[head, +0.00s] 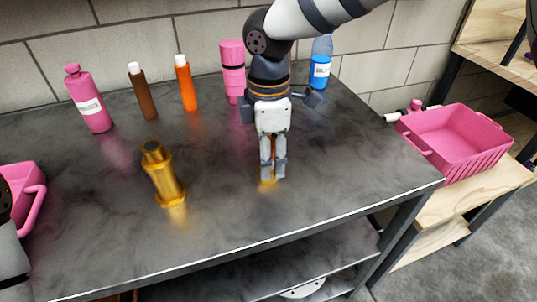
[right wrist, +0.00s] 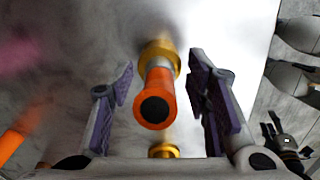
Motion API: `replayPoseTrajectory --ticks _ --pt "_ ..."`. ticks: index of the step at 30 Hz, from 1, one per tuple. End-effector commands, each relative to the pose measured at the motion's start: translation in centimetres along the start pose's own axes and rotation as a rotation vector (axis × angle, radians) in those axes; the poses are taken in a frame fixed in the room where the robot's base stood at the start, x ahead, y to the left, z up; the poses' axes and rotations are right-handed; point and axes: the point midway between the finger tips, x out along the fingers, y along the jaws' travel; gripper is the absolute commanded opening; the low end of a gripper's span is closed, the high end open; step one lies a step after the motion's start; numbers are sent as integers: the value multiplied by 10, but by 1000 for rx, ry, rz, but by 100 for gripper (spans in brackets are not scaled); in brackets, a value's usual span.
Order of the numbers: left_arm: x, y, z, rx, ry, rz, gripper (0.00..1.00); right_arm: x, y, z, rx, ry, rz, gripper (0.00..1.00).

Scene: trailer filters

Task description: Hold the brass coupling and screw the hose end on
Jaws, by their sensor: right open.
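The brass coupling (head: 163,175) stands on the dark tabletop at left centre in the head view, apart from both grippers. My right gripper (head: 270,174) points down near the table's middle, open around the hose end. In the right wrist view the hose end is an orange tube (right wrist: 155,98) with a dark opening and a brass collar (right wrist: 160,55). It stands between the spread purple finger pads, with gaps on both sides. In the head view my fingers mostly hide it. A small dark gripper shape (right wrist: 285,143), apparently my left gripper, shows at lower right; its opening is unclear.
Pink (head: 92,103), brown (head: 143,95) and orange (head: 187,87) bottles stand along the wall. A stacked pink container (head: 232,60) and blue bottle (head: 320,68) stand behind my right arm. Pink bins flank the table at left (head: 40,212) and right (head: 440,150). The front tabletop is clear.

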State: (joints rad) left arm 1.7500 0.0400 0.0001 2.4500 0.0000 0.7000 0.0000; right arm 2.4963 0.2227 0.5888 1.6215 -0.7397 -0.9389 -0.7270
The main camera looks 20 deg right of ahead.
Motion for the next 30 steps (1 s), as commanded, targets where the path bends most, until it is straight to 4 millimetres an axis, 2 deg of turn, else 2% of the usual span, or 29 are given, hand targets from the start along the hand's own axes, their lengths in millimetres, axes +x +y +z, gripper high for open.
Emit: replayPoseTrajectory --ticks 6,12,23,26,30 --pt "0 0 0 0 0 0 45 -1 0 0 0 0 1 42" --pt "0 0 0 0 0 0 45 -1 0 0 0 0 1 0" --pt "0 0 0 0 1 0 45 -2 0 0 0 0 1 0" --pt "-1 0 0 0 3 0 45 -10 1 0 0 0 4 0" --pt "-3 0 -2 0 9 0 45 -33 2 0 1 1 6 0"
